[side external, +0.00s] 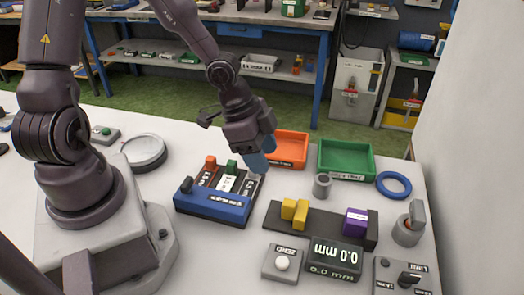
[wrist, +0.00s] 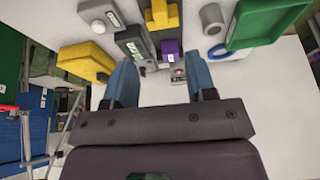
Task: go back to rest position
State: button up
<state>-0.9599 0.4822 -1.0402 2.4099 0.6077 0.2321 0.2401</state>
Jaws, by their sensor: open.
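My gripper (side external: 262,160) hangs with its blue fingers pointing down, above or just behind the right end of the blue-fronted holder (side external: 212,208). In the wrist view my gripper (wrist: 160,78) has its two blue fingers well apart with nothing held between them. An orange block (side external: 210,162) and a green block (side external: 232,167) sit in the holder, close to my gripper's left. A yellow block (side external: 295,212) and a purple block (side external: 355,222) sit on the dark rail (side external: 325,229). The gap between my fingertips and the holder is hard to judge.
An orange tray (side external: 291,148) and a green tray (side external: 346,160) stand behind my gripper. A grey cylinder (side external: 322,185), a blue ring (side external: 394,184), a display (side external: 335,256) and a zero button box (side external: 283,263) are to the right.

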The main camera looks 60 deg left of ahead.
dwell(0.3)
jog(key=s+a+r+n+g+y, duration=0.3)
jog(key=s+a+n+y, duration=0.1)
jog(key=s+a+n, duration=0.3)
jog(key=s+d+r+n+t, duration=0.1)
jog(key=s+r+t, duration=0.1)
jog(key=r, duration=0.6)
jog(key=s+d+r+n+t, duration=0.1)
jog(key=s+d+r+t, duration=0.1)
jog(key=r, duration=0.6)
jog(key=shift+s+r+t+h, duration=0.2)
jog(key=shift+t+h, duration=0.2)
jog(key=shift+t, duration=0.3)
